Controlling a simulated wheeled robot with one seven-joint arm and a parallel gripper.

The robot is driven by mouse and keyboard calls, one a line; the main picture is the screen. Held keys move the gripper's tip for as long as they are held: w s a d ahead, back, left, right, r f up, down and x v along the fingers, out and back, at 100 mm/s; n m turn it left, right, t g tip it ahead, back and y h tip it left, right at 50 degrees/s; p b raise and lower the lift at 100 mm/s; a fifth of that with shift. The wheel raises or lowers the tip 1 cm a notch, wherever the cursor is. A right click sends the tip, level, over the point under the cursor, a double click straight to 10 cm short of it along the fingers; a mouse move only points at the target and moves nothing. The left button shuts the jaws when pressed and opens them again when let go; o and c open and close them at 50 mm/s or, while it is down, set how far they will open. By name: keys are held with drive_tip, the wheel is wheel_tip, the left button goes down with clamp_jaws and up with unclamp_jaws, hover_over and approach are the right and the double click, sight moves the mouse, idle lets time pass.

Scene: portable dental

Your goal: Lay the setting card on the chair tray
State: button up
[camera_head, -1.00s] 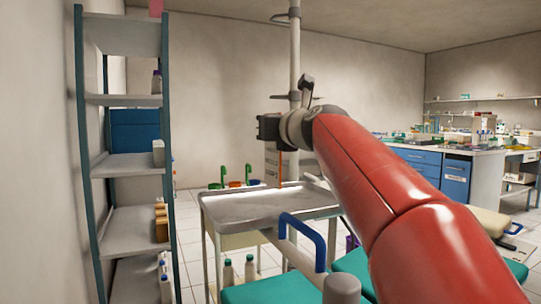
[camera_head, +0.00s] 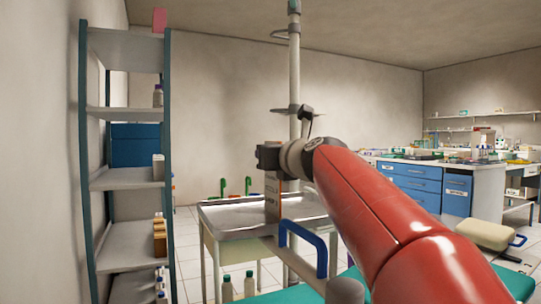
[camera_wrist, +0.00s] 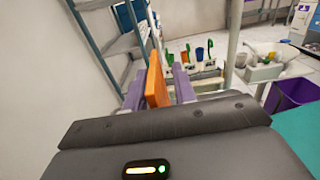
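The setting card (camera_head: 272,197) is an upright flat panel with dark writing, hanging below my gripper (camera_head: 268,157) in the head view. In the wrist view the card shows as an orange slab (camera_wrist: 157,82) between the two purple-grey fingers of my gripper (camera_wrist: 159,88), which is shut on it. The chair tray (camera_head: 228,218) is a pale grey rimmed tray in the middle of the head view. The card overlaps the tray's surface in that view; I cannot tell whether its lower edge touches. I cannot make out the tray in the wrist view.
A blue tubular handle (camera_head: 303,240) rises at the tray's front right. A pale pole (camera_head: 295,80) stands behind. A tall grey shelf (camera_head: 125,180) is at left. Bottles (camera_head: 249,284) stand below the tray. Blue cabinets (camera_head: 408,178) are at right.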

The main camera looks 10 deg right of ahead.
drive_tip(key=shift+s, duration=0.1)
drive_tip(key=s+d, duration=0.2)
drive_tip(key=s, duration=0.9)
drive_tip(key=shift+s+d+b, duration=0.15)
drive_tip(key=shift+s+b, duration=0.15)
drive_tip(key=shift+b, duration=0.05)
